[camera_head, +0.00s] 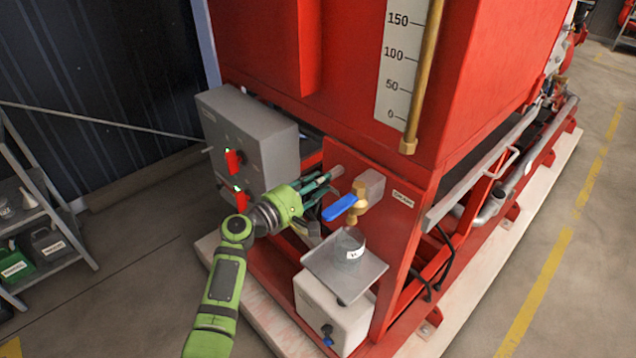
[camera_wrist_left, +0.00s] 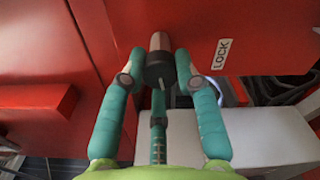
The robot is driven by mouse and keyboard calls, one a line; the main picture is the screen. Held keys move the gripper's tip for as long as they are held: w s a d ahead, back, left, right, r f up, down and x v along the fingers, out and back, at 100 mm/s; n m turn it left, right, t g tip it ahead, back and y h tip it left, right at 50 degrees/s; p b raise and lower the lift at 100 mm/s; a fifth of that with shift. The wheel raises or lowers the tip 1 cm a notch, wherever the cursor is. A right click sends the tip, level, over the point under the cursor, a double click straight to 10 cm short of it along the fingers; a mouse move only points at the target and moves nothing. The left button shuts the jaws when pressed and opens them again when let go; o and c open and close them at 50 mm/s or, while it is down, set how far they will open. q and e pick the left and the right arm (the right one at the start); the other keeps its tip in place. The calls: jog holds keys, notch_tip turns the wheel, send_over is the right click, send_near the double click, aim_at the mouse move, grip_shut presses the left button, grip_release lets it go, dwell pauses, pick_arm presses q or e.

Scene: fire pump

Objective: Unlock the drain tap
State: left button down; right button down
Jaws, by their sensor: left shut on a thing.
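The drain tap (camera_head: 358,206) is a brass valve with a blue lever (camera_head: 340,207), on the red panel of the pump frame. The lever points left and slightly down. Left of it, a lock knob (camera_wrist_left: 159,69) with a black cap and a paler body sticks out of the panel beside a LOCK label (camera_wrist_left: 222,53). My left gripper (camera_head: 326,182) has its teal fingers around this knob, shut on it; the wrist view shows a finger on each side (camera_wrist_left: 157,80). In the head view the fingers hide much of the knob. My right gripper is not in view.
A grey control box (camera_head: 250,140) with red switches stands left of the gripper. Below the tap, a metal tray (camera_head: 318,262) holds a clear cup (camera_head: 348,250) above a white box (camera_head: 330,312). A shelf (camera_head: 45,230) stands far left; open floor lies right.

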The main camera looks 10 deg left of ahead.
pick_arm(q)
jog(key=shift+w+a+r, duration=0.1)
jog(key=shift+a+r, duration=0.1)
jog(key=shift+a, duration=0.05)
jog(key=c, duration=1.1)
grip_release()
jog(key=shift+o, duration=1)
jog(key=shift+f, duration=0.2)
jog(key=v, duration=1.2)
